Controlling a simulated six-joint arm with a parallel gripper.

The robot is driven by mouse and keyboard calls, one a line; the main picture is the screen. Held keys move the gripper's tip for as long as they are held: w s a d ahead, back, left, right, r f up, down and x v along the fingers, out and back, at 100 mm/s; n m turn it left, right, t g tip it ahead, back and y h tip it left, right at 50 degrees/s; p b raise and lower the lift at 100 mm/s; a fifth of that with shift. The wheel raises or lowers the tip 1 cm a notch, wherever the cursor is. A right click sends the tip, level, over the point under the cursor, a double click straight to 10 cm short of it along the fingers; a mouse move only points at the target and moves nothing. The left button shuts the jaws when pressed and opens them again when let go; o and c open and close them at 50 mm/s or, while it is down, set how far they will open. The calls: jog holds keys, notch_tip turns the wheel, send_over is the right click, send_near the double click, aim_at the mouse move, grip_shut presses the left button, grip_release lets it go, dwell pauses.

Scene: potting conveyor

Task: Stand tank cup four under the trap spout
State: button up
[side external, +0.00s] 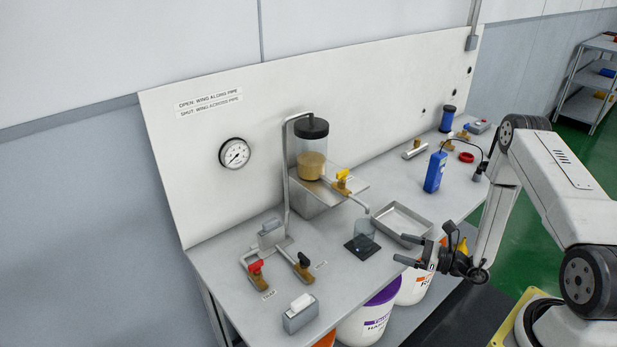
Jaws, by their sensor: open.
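A clear cup (365,229) stands upright on the bench at the black square pad (352,249); I cannot tell whether it rests on the pad or just behind it. No number on it is readable. The trap spout (362,205) is the downturned pipe end past the yellow-handled valve (342,182), and it appears just above the cup. The clear tank (312,150) with tan contents and a black lid sits on a shelf behind. My gripper (400,248) is open and empty, right of the cup and apart from it, its fingers pointing left.
A shallow metal tray (402,222) lies close behind my gripper. A blue handheld device (435,172) stands farther back. Buckets (373,312) sit below the bench edge.

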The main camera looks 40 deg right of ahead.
jog(key=s+a+r+n+g+y, duration=0.2)
jog(key=s+a+r+n+g, duration=0.15)
jog(key=a+n+g, duration=0.4)
jog(key=s+a+r+n+g+y, duration=0.1)
jog(key=s+a+r+n+g, duration=0.2)
jog(key=a+r+n+g, duration=0.45)
notch_tip(320, 180, up, 7)
jog(key=d+n+t+h, duration=0.1)
jog(key=d+n+h, duration=0.1)
jog(key=n+h, duration=0.8)
jog(key=n, duration=0.6)
jog(key=shift+s+h, duration=0.2)
jog(key=shift+h, duration=0.1)
